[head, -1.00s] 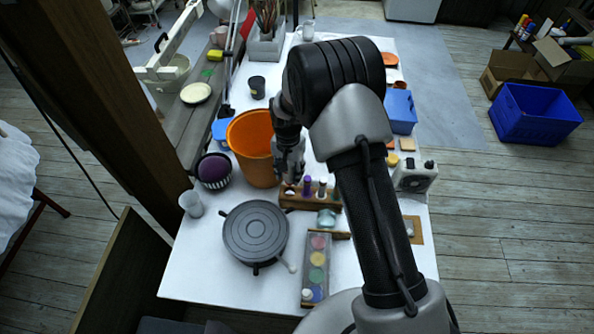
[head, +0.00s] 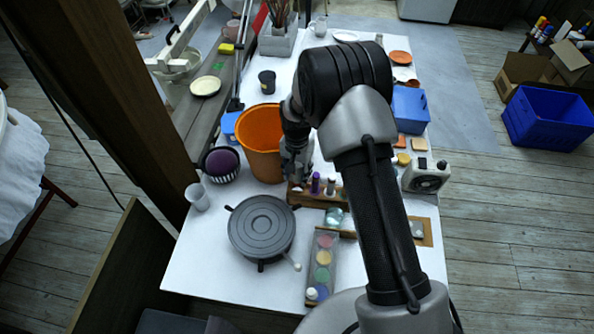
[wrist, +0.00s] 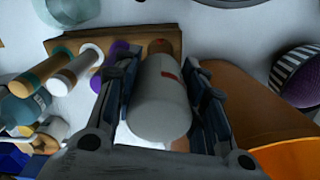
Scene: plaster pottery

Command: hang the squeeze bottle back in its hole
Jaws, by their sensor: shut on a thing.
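My gripper (wrist: 158,72) is shut on a white squeeze bottle (wrist: 160,105) with a red mark on its side. The bottle's brownish tip end lies at the wooden rack (wrist: 140,36), at the rack's end beside the purple bottle (wrist: 115,50); I cannot tell whether it is in a hole. Other bottles in the rack are a white one (wrist: 78,68) and a teal one (wrist: 42,75). In the head view my gripper (head: 296,178) is over the left end of the rack (head: 333,202), and my gripper mostly hides the held bottle.
An orange bucket (head: 259,145) stands close left of the gripper. A grey turntable (head: 262,228) and a paint palette (head: 322,268) lie in front of the rack. A purple ball in a striped bowl (head: 221,164) sits farther left. A boxy device (head: 427,175) stands at right.

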